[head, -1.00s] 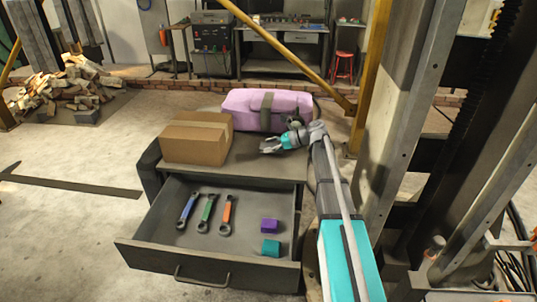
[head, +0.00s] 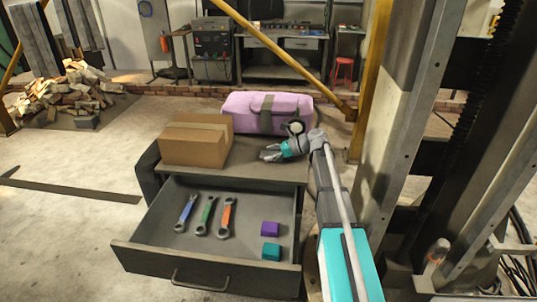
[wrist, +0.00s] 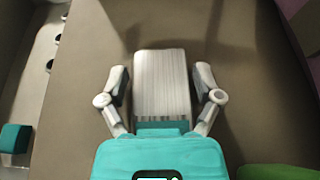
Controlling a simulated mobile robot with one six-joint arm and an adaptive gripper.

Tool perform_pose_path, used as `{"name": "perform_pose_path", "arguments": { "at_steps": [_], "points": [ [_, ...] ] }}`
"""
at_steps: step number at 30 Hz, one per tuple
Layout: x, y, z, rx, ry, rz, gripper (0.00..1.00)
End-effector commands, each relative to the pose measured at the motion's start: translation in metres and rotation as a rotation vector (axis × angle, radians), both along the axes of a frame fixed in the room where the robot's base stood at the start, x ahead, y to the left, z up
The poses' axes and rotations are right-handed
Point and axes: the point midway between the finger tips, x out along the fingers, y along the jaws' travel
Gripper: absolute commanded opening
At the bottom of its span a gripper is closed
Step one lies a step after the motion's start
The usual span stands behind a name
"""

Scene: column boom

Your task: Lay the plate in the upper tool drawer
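A grey brushed-metal plate (wrist: 161,85) lies on the brown cabinet top (wrist: 85,105) in the wrist view. My gripper (wrist: 161,72) is open, with one finger on each side of the plate and a small gap on both sides. In the head view my gripper (head: 268,154) is low over the cabinet top, and I cannot make out the plate there. The tool drawer (head: 190,253) is pulled out below the cabinet top. It holds several tools: blue, green and orange wrenches on its left, a purple block (head: 270,229) and a teal block (head: 271,251) on its right.
A cardboard box (head: 195,142) stands on the cabinet top at the left. A pink bag (head: 245,112) lies behind my gripper. A green thing (wrist: 278,173) shows at the wrist view's lower right corner. The drawer's middle front floor is bare.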

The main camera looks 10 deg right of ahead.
Motion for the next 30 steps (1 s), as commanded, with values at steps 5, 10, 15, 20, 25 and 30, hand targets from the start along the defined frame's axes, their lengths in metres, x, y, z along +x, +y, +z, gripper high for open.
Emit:
{"name": "perform_pose_path", "arguments": {
  "at_steps": [5,10,15,20,25,30],
  "points": [
    [0.0,0.0,0.0,0.0,0.0,0.0,1.0],
    [0.0,0.0,0.0,0.0,0.0,0.0,1.0],
    [0.0,0.0,0.001,0.0,0.0,0.0,1.0],
    [-0.001,-0.003,0.005,0.0,0.001,-0.001,1.0],
    [-0.006,-0.018,0.013,0.0,0.0,-0.002,1.0],
    [-0.014,-0.041,0.024,0.0,-0.001,-0.002,1.0]
  ]
}}
